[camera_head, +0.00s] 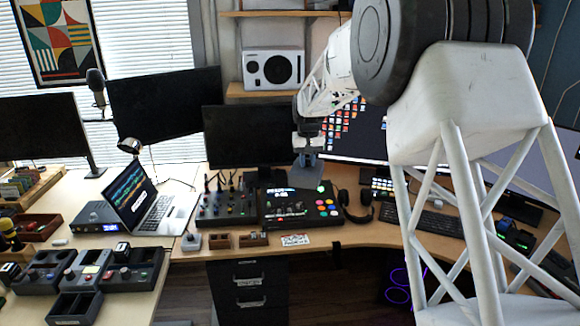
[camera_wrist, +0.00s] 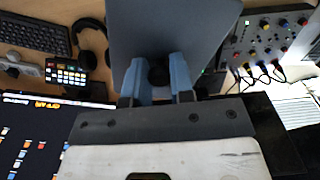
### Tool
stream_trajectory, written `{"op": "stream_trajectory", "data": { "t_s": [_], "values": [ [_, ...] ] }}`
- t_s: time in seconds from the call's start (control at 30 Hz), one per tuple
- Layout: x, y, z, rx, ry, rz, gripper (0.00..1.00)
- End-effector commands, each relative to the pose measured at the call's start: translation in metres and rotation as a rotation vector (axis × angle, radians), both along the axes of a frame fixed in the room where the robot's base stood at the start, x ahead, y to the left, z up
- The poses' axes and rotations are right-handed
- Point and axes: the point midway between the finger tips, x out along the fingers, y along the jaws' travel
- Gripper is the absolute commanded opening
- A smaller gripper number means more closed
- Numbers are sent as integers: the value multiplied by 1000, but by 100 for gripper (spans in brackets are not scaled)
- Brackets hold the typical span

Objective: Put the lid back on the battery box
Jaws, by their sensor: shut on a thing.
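My gripper (camera_head: 306,147) is in the middle of the head view, in front of the central monitors and above the mixing gear. In the wrist view its two blue fingers (camera_wrist: 160,80) are shut on the dark knob of a flat grey-blue plate, which looks like the lid (camera_wrist: 180,28). The lid is held up in the air, its edge beyond the frame in the wrist view; it shows small in the head view (camera_head: 309,161). Dark open-topped boxes stand on the left desk, one with empty compartments (camera_head: 61,320). I cannot tell for sure which container is the battery box.
An open laptop (camera_head: 155,213) and several dark trays are on the left desk. A mixer (camera_head: 227,207), a pad controller (camera_head: 290,210), headphones (camera_head: 358,212) and a keyboard (camera_head: 425,217) crowd the middle desk. Small wooden boxes (camera_head: 219,241) sit near its front edge. Monitors stand behind.

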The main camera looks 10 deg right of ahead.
Motion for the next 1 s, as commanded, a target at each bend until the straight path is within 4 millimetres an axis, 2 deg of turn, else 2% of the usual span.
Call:
{"op": "stream_trajectory", "data": {
  "t_s": [0.17,0.37,0.67,1.0],
  "values": [
    [3,23,-5,0,1,54,0],
    [7,69,-13,0,1,167,0],
    [8,157,-30,0,1,381,0],
    [-3,258,-49,1,2,624,0]
  ]
}}
